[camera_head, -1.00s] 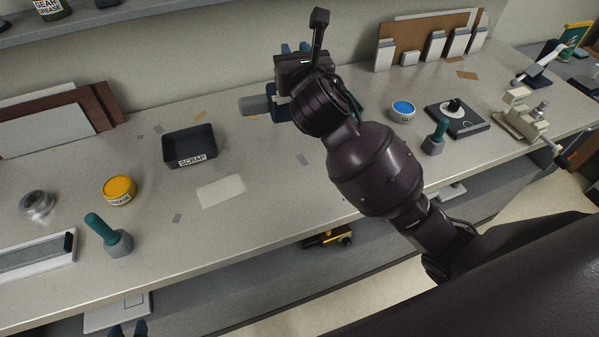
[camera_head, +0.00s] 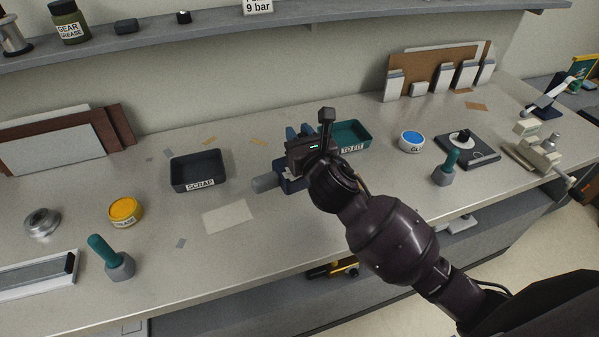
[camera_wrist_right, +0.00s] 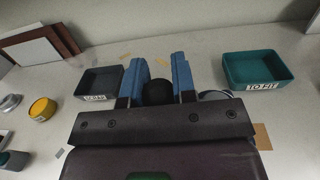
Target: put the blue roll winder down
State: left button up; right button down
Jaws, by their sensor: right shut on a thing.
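The blue roll winder (camera_head: 289,187) shows in the head view as a dark blue body with a grey cylinder (camera_head: 265,183) sticking out to the left. My right gripper (camera_head: 297,134) is above it, shut on it, and hides much of it. In the right wrist view a dark round part (camera_wrist_right: 158,92) of it sits between the blue fingers of my right gripper (camera_wrist_right: 160,78). The winder is low over the bench (camera_head: 240,265); I cannot tell whether it touches. My left gripper is out of view.
The scrap tray (camera_head: 198,170) is left of the winder, and the teal to-fit tray (camera_head: 352,134) is behind and right. A pale bare rectangle (camera_head: 228,216) lies on the bench at front left. A yellow grease tin (camera_head: 125,211) and a blue-topped tin (camera_head: 411,141) stand farther off.

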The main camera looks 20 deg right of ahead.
notch_tip(320, 180, down, 6)
jog(key=shift+r+b, duration=0.1)
jog(key=shift+b, duration=0.45)
notch_tip(320, 180, down, 4)
jog(key=shift+b, duration=0.55)
jog(key=c, duration=1.4)
grip_release()
jog(key=shift+f, duration=0.3)
jog(key=o, duration=0.5)
